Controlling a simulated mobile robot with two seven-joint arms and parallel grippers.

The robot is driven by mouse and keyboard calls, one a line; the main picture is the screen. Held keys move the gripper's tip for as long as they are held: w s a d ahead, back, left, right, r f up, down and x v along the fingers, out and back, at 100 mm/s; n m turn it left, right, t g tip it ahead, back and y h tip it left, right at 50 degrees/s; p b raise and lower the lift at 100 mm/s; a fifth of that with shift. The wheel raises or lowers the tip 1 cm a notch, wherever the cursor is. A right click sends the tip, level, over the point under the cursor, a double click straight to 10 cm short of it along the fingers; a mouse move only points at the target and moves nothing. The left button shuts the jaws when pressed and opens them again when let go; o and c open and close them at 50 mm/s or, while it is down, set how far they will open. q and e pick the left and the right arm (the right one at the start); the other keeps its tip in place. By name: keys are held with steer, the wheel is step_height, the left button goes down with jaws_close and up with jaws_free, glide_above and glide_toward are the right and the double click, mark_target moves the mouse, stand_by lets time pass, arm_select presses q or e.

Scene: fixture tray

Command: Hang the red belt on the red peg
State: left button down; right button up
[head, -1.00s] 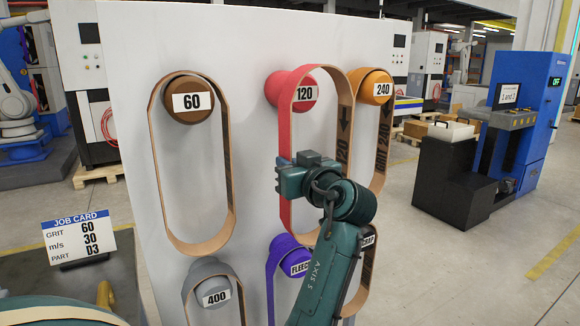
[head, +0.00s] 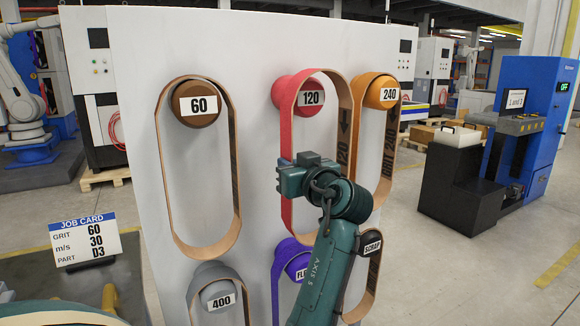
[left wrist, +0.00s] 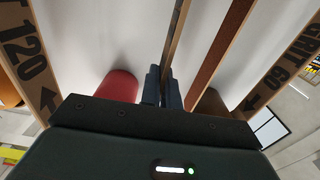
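The red belt (head: 284,135) is a tall loop with a red outer face and brown inner face. My left gripper (head: 284,170) is shut on its left strand; in the left wrist view that strand runs between the two closed fingers (left wrist: 163,88). The red peg (head: 279,92), labelled 120, is at the upper middle of the white board. The belt's upper left strand crosses in front of the peg, and the label shows inside the loop. The belt top sits above and right of the peg. I cannot tell whether the peg passes through the loop. My right gripper is not in view.
A brown belt (head: 160,165) hangs on the brown peg (head: 205,114) to the left. The orange peg (head: 375,98) with its belt is close on the right. Grey (head: 206,275), purple (head: 289,250) and black SCRAP (head: 366,235) pegs with belts are below on the white board (head: 255,160).

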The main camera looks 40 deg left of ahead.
arm_select(q)
steer(key=shift+x, duration=2.75)
steer(key=shift+a, duration=0.1)
steer(key=shift+x, duration=0.9)
steer(key=shift+f+b, duration=0.1)
steer(key=shift+b, duration=0.45)
steer(key=shift+f, duration=0.25)
